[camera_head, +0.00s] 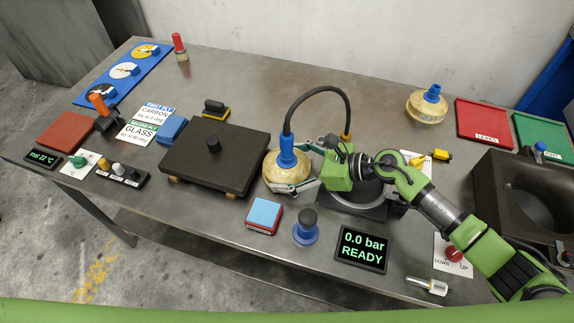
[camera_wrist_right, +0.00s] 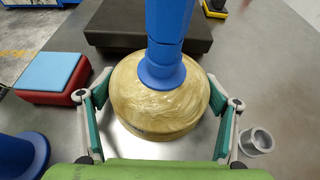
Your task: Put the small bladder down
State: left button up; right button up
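The tan bladder (camera_head: 285,178) with a tall blue fitting (camera_head: 287,146) is upright between the fingers of my right gripper (camera_head: 287,173), just right of the black slab. In the right wrist view, the fingertips (camera_wrist_right: 160,76) meet the sides of the bladder (camera_wrist_right: 140,105), and the blue fitting (camera_wrist_right: 165,50) rises from its top. Whether its underside touches the table is hard to tell. Another tan bladder with a blue top (camera_head: 425,107) stands at the back right. I cannot compare their sizes surely. My left gripper is not in view.
A black hose (camera_head: 318,90) arches over my gripper. The black slab (camera_head: 213,155) stands close left. In front are a blue-topped red block (camera_head: 264,215), a blue-based knob (camera_head: 306,229) and a display (camera_head: 362,250). Red (camera_head: 484,123) and green trays (camera_head: 540,138) lie right. The back middle is clear.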

jog(key=shift+o, duration=0.6)
jog(key=shift+r, duration=0.15)
jog(key=shift+d, duration=0.35)
jog(key=b+v, duration=0.2)
jog(key=v, duration=0.8)
jog(key=shift+s+d+r, duration=0.15)
jog(key=shift+d, duration=0.05)
jog(key=shift+s+d+r, duration=0.1)
jog(key=shift+d+r, duration=0.2)
jog(key=shift+d, duration=0.05)
